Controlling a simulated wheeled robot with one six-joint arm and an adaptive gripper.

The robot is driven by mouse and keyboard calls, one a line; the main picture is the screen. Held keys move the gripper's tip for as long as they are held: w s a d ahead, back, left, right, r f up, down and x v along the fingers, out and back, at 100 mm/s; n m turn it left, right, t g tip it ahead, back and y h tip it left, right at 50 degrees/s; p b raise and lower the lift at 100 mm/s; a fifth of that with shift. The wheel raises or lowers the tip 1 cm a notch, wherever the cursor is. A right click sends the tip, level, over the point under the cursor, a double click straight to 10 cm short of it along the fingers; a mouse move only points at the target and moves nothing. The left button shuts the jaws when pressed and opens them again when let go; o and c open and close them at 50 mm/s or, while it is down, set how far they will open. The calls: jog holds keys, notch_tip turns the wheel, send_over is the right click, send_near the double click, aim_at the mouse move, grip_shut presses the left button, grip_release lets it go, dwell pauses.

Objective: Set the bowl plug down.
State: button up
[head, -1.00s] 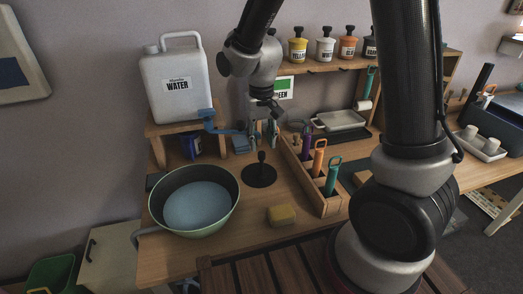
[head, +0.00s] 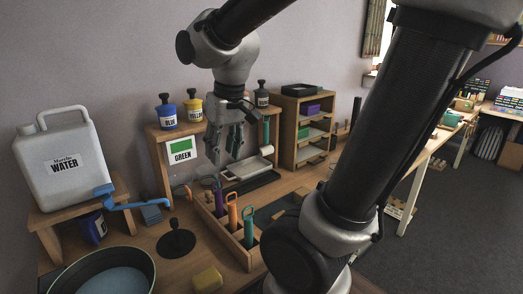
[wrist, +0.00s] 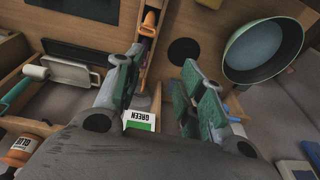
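The bowl plug, a flat black disc with an upright knobbed handle, stands on the wooden worktop in the head view (head: 177,242). Its dark disc also shows in the wrist view (wrist: 184,50). The green bowl (head: 148,262) is to its left, cut off by the picture's bottom edge; the wrist view shows its rim (wrist: 232,58) and light inside. My gripper (head: 225,142) is raised above the worktop, up and to the right of the plug and apart from it. Its fingers are spread with nothing between them, as the wrist view shows (wrist: 155,95).
A wooden rack (head: 240,255) with several coloured-handled tools stands right of the plug. A yellow sponge (head: 207,279) lies in front. The water jug (head: 62,160) with its blue tap is at left. A GREEN card (head: 181,151) hangs behind my gripper, below the jar shelf.

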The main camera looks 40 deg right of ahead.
jog(key=s+d+r+t, duration=0.1)
jog(key=s+d, duration=0.4)
jog(key=s, duration=0.4)
jog(key=shift+s+r+t, duration=0.15)
jog(key=shift+r+t, duration=0.15)
jog(key=shift+r, duration=0.1)
